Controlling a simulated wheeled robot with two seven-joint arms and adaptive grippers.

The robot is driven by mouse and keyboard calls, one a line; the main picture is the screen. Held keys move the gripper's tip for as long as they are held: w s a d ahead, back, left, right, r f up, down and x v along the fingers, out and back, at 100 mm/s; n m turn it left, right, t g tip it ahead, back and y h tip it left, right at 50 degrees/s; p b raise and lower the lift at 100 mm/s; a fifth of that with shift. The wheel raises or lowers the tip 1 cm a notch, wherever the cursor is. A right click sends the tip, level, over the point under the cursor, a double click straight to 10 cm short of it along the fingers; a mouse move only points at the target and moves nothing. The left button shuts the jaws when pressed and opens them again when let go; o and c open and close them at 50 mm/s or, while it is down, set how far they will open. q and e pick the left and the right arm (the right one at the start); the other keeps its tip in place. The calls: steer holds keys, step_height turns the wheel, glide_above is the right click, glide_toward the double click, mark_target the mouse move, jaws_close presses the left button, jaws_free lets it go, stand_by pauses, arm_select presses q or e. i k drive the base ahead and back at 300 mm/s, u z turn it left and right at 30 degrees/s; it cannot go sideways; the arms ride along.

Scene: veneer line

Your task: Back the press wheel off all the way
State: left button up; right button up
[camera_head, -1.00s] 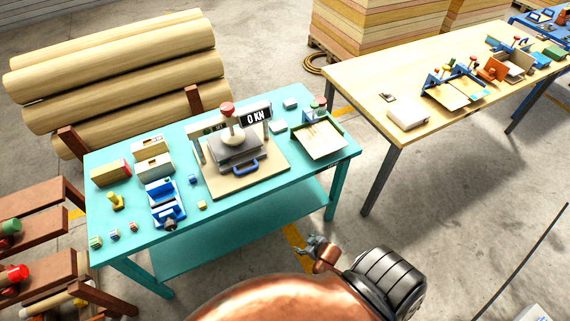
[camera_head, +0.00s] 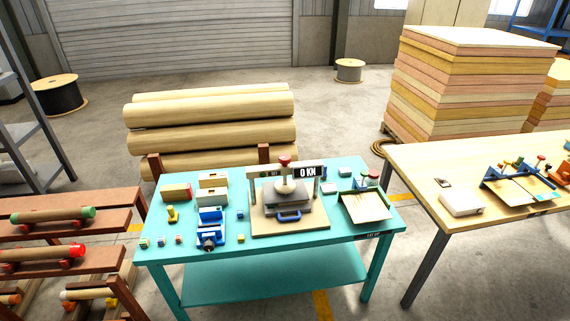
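The press (camera_head: 287,199) stands on a tan base board (camera_head: 262,226) in the middle of the teal table (camera_head: 330,228). It has a grey frame, a grey platen block and a blue handle (camera_head: 289,216) at the front. A red knob (camera_head: 284,160) tops the press above a pale round wheel (camera_head: 285,186). A display (camera_head: 307,171) beside it reads 0 KN. I cannot tell how far the wheel is turned. Neither of my grippers shows in this view.
A blue-and-white vise (camera_head: 210,229), wooden blocks and small cubes lie left of the press. A green-edged tray (camera_head: 364,207) stands to its right. Logs (camera_head: 212,120) lie behind, a wooden rack (camera_head: 70,230) stands left, and another workbench (camera_head: 440,185) right. Floor shows between the tables.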

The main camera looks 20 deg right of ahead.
mark_target(284, 159)
steer(key=u, duration=0.25)
steer(key=i, duration=1.5)
steer(key=z, duration=0.7)
steer(key=i, duration=0.25)
steer(key=z, duration=0.3)
